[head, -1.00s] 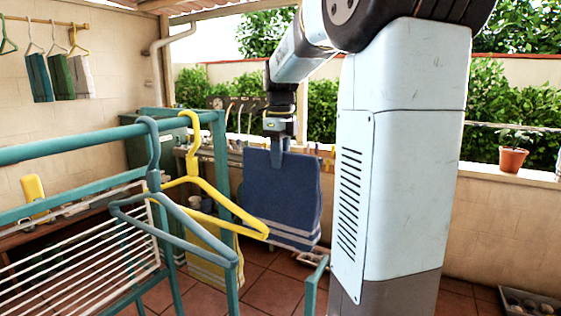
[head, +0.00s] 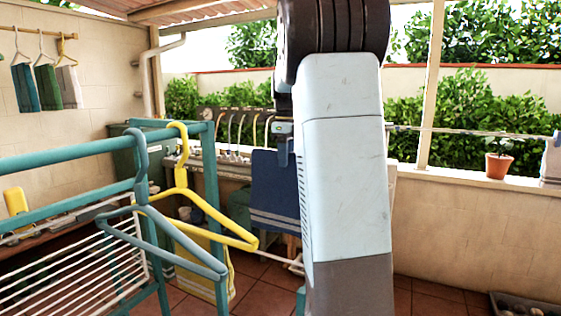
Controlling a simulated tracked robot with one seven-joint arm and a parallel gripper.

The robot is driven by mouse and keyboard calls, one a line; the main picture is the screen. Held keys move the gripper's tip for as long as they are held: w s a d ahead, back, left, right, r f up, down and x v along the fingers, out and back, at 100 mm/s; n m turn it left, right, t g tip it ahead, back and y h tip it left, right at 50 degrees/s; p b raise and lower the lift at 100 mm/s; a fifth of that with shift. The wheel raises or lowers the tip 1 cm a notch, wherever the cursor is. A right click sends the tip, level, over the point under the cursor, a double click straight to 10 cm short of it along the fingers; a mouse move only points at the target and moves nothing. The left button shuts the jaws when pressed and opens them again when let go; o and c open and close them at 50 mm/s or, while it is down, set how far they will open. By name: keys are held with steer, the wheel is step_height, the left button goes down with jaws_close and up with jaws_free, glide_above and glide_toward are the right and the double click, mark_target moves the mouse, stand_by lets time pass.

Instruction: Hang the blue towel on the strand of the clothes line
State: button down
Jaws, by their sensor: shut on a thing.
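The blue towel (head: 270,195) hangs down from my gripper (head: 284,150), left of my arm's column, with pale stripes near its lower edge. My gripper is shut on the towel's top edge. The column hides the right side of the towel and part of the gripper. The strand of the clothes line (head: 470,132) runs thin and pale across the right half, in front of the hedge and above the low wall. Its left end is hidden behind my column. The towel is apart from the visible stretch of strand.
A green rack (head: 60,155) fills the left front, with a grey-blue hanger (head: 165,245) and a yellow hanger (head: 205,205) on it. A potted plant (head: 497,166) stands on the low wall (head: 460,210). A post (head: 430,80) rises from the wall. Small cloths hang at far left.

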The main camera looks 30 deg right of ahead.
steer(key=w+d, duration=0.3)
steer(key=d, duration=0.2)
steer(key=shift+w+d+r, duration=0.2)
steer(key=shift+w+d, duration=0.15)
steer(key=shift+d, duration=0.05)
stand_by(0.8)
